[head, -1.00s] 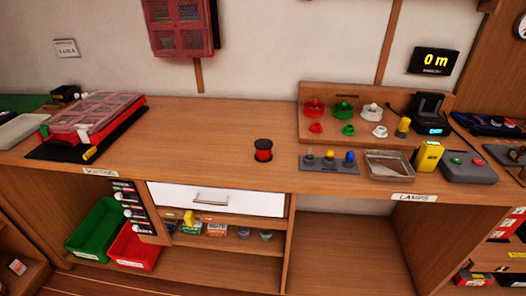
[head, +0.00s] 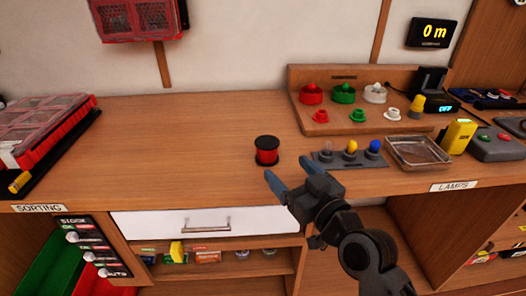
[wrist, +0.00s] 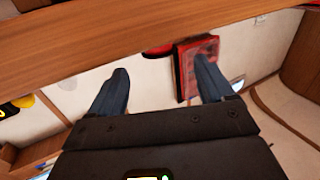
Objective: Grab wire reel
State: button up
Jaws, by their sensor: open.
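The wire reel (head: 267,151) is a small upright spool with red wire between black flanges. It stands alone on the wooden worktop in the head view. My gripper (head: 288,176) is open and empty, with its blue-grey fingers apart. In the head view it shows just in front and to the right of the reel, not touching it as far as I can tell. Both fingers also show spread in the wrist view (wrist: 160,78). I cannot make out the reel for certain there.
Right of the reel stands a grey strip (head: 348,159) with coloured lamps, then a clear tray (head: 419,152). A board (head: 330,118) with red, green and white parts is behind. A red case (head: 42,130) lies far left. The worktop left of the reel is clear.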

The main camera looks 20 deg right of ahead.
aim_at(272, 150)
jog(key=w, duration=0.3)
jog(key=shift+a+r, duration=0.15)
jog(key=shift+r, duration=0.05)
jog(key=shift+w+a+f+p, duration=0.15)
jog(key=shift+w+p, duration=0.65)
jog(key=shift+w, duration=1.8)
jog(key=shift+c, duration=0.4)
jog(key=c, duration=1)
jog(key=shift+o, duration=0.2)
